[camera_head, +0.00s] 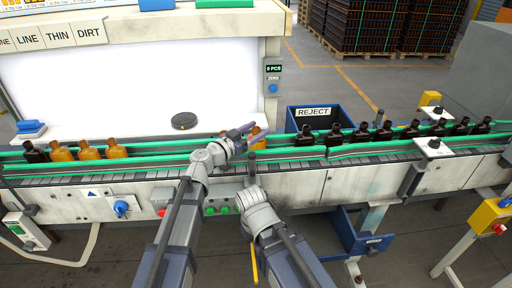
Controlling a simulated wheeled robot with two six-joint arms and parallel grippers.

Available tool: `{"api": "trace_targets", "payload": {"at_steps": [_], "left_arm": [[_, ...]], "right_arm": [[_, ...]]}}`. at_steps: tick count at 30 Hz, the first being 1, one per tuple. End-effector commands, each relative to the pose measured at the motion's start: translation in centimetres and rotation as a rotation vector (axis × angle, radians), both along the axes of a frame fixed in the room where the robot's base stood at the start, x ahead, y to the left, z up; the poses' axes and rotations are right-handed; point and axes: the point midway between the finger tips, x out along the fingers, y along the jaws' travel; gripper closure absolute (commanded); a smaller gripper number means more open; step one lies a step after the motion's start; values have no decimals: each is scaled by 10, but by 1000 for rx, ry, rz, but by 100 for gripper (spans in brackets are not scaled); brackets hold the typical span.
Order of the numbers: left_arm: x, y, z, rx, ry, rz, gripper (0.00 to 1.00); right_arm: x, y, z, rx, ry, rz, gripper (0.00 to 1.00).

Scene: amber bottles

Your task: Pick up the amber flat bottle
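An amber bottle (257,143) stands on the conveyor near the middle and is partly hidden by my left gripper. A sliver of another amber bottle (222,134) shows behind the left wrist. Several more amber bottles, among them one at the left (61,152), stand upright on the belt; their flatness is hard to judge. My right gripper (252,166) is low in front of the conveyor, seen end-on and small; its fingers are unclear.
A dark bottle (35,153) stands at the far left of the belt, and several dark bottles (384,132) stand to the right. Green rails (170,143) run along the conveyor. A blue REJECT bin (313,113) is behind it. A dark round disc (185,121) lies before the white panel.

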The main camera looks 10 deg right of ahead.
Motion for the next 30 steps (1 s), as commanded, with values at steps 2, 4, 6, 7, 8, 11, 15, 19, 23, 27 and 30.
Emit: {"api": "trace_targets", "payload": {"at_steps": [2,4,6,7,8,11,15,19,23,27,30], "left_arm": [[0,0,0,0,0,0,41],[0,0,0,0,0,0,49],[0,0,0,0,0,0,57],[0,0,0,0,0,0,60],[0,0,0,0,0,0,63],[0,0,0,0,0,0,75],[0,0,0,0,0,0,90],[0,0,0,0,0,0,100],[0,0,0,0,0,0,100],[0,0,0,0,0,-1,100],[0,0,0,0,0,-1,100]], "right_arm": [[0,0,0,0,0,0,100],[0,0,0,0,0,0,100],[0,0,0,0,0,0,100],[0,0,0,0,0,0,100],[0,0,0,0,0,0,100],[0,0,0,0,0,0,100],[0,0,0,0,0,0,100],[0,0,0,0,0,0,100],[0,0,0,0,0,0,100],[0,0,0,0,0,0,100],[0,0,0,0,0,0,100]]}}
